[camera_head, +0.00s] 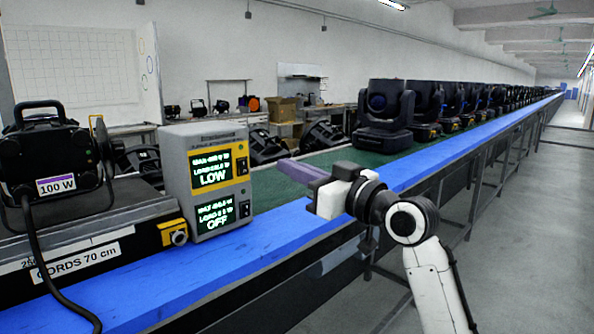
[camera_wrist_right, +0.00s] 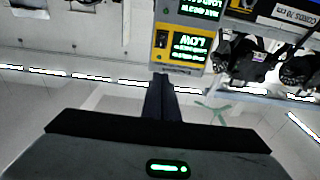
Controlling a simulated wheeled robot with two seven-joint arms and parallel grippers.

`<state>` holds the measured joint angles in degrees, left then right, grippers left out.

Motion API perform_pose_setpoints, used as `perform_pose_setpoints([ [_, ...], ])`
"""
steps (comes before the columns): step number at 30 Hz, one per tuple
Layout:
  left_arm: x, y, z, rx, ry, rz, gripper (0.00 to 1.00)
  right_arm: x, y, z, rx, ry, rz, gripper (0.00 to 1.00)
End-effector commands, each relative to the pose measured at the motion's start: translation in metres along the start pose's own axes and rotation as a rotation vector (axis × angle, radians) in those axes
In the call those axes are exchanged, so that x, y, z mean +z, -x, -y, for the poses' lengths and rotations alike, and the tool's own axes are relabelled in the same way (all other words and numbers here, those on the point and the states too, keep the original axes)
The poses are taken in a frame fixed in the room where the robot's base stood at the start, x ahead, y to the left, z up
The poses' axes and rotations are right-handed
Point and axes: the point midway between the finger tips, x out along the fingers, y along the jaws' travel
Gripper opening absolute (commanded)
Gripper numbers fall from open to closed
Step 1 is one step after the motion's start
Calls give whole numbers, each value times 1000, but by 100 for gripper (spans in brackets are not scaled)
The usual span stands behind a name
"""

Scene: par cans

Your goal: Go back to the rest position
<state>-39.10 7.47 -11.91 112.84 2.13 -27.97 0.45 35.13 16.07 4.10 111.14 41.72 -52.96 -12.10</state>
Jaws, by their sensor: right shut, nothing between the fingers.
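My right gripper (camera_head: 300,172) is in the middle of the head view, shut and empty. It is above the blue-edged bench, just right of the grey box with two green displays (camera_head: 208,178). Its arm comes in from the lower right. In the right wrist view its dark fingers (camera_wrist_right: 161,84) are together with nothing between them. The box's yellow panel (camera_wrist_right: 180,42) shows beyond the fingertips there. My left gripper is not in view.
A black lamp marked 100 W (camera_head: 50,160) stands at the left, with a cord hanging over the bench front. A long bench with a blue edge (camera_head: 270,235) runs to the back right, carrying several black moving-head lamps (camera_head: 384,112). The grey floor (camera_head: 530,230) at right is clear.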

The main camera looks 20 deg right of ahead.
Motion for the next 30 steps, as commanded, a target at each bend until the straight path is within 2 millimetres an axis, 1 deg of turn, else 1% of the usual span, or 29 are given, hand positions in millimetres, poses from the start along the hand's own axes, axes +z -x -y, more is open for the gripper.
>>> perform_pose_setpoints([
  [1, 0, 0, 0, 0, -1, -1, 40, -1, 5, 0, 0, 2, 0, 0],
  [5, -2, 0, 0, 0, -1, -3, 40, -3, 10, 0, -1, 0, -1, 0],
  [19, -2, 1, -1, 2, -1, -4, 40, -2, 10, 0, 0, 0, 0, 0],
  [21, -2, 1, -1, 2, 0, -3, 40, 5, 10, 0, 2, -3, 10, 0],
  [23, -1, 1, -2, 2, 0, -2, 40, 20, 9, 1, 9, -10, 31, 0],
  [26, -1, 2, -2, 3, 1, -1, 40, 70, 11, 4, 30, -30, 97, 0],
  [27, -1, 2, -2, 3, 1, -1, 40, 97, 14, 6, 42, -39, 134, 0],
  [29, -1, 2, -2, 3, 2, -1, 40, 141, 21, 11, 59, -54, 193, 0],
  [30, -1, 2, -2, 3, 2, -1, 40, 171, 28, 16, 72, -63, 234, 0],
])
